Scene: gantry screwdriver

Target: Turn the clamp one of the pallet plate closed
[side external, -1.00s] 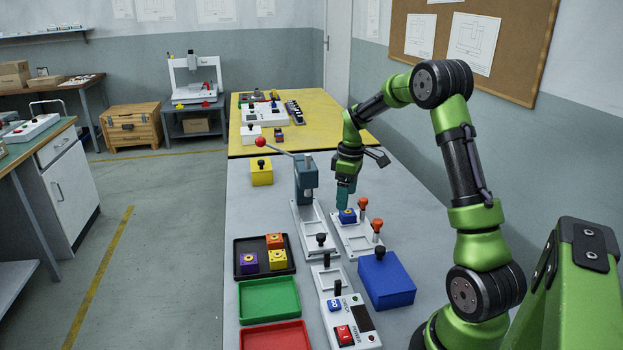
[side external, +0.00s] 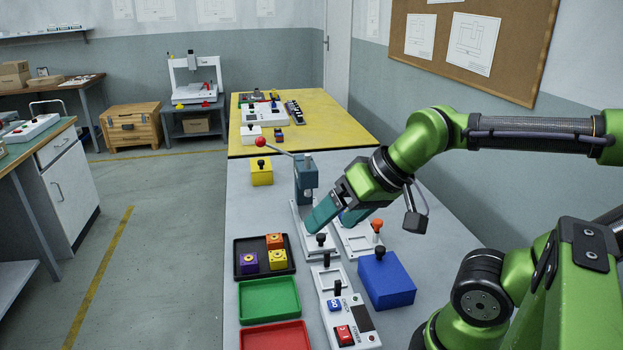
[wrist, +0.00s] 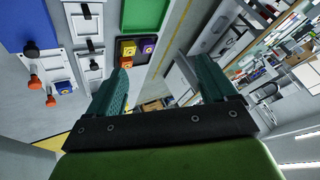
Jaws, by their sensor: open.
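The white pallet plate (side external: 362,247) lies on the grey bench and is partly hidden by my gripper in the side view. One orange-knobbed clamp (side external: 377,225) shows there, its knob standing up. In the wrist view the plate (wrist: 53,64) shows two orange-knobbed clamps (wrist: 36,81) (wrist: 51,101) beside a blue block (wrist: 64,87). I cannot tell which is clamp one or whether either is closed. My gripper (side external: 328,222) is open and empty, tilted, its teal fingers in front of the plate and press in the side view. Its fingers (wrist: 163,70) also show in the wrist view.
A blue press (side external: 306,178) with a red-ball lever stands close behind the gripper. A blue box (side external: 386,280), a switch box (side external: 350,322), a black tray (side external: 240,270) of blocks, and green (side external: 268,299) and red (side external: 274,336) trays stand nearer the front.

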